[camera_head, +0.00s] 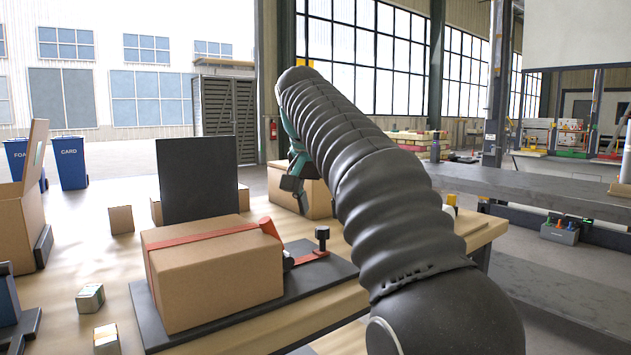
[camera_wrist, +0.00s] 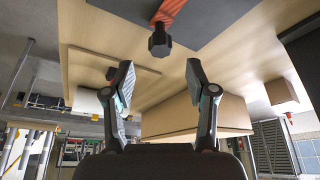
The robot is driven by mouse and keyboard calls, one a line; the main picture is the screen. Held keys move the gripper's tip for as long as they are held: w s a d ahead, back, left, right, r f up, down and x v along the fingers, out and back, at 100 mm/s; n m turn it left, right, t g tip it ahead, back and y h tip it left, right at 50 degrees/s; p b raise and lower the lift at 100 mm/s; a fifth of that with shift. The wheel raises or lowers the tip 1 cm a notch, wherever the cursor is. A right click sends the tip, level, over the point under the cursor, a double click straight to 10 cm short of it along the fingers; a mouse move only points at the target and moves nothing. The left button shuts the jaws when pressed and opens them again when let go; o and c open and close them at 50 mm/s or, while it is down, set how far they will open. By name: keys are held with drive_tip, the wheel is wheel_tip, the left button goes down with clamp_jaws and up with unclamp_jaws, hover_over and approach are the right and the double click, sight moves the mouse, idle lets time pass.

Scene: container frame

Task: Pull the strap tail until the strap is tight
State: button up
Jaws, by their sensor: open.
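In the head view, a cardboard box (camera_head: 215,270) sits on a black base plate (camera_head: 335,270). An orange-red strap (camera_head: 200,238) crosses its top and runs down its left side. A red-handled buckle (camera_head: 269,228) is at the box's right edge. The orange strap tail (camera_head: 311,257) lies from there towards a black knobbed post (camera_head: 322,238). The post (camera_wrist: 160,40) and strap tail (camera_wrist: 170,12) also show in the wrist view. My gripper (camera_wrist: 158,75) is open, with nothing seen between its fingers, apart from the tail. In the head view my arm partly hides it.
A black upright panel (camera_head: 198,178) stands behind the strapped box. Another carton (camera_head: 312,200) is behind my gripper. Small blocks (camera_head: 90,298) and an open carton (camera_head: 30,215) are at the left. An orange patch by one finger in the wrist view is unclear.

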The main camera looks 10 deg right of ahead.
drive_tip(key=v, duration=0.6)
drive_tip(key=shift+r, duration=0.35)
drive_tip(key=shift+s, duration=0.2)
drive_tip(key=s+d+f+n+y, duration=0.1)
drive_tip(key=s+d+f+n, duration=0.1)
drive_tip(key=s+f, duration=1.2)
drive_tip(key=s+d+f+n+t+y, duration=0.1)
drive_tip(key=s+d+f+n, duration=0.2)
drive_tip(key=s+f, duration=1.1)
wheel_tip(320, 180, down, 5)
drive_tip(key=shift+s+d+f+n+t, duration=0.2)
drive_tip(key=shift+s+d+n+t, duration=0.1)
drive_tip(key=shift+n, duration=0.1)
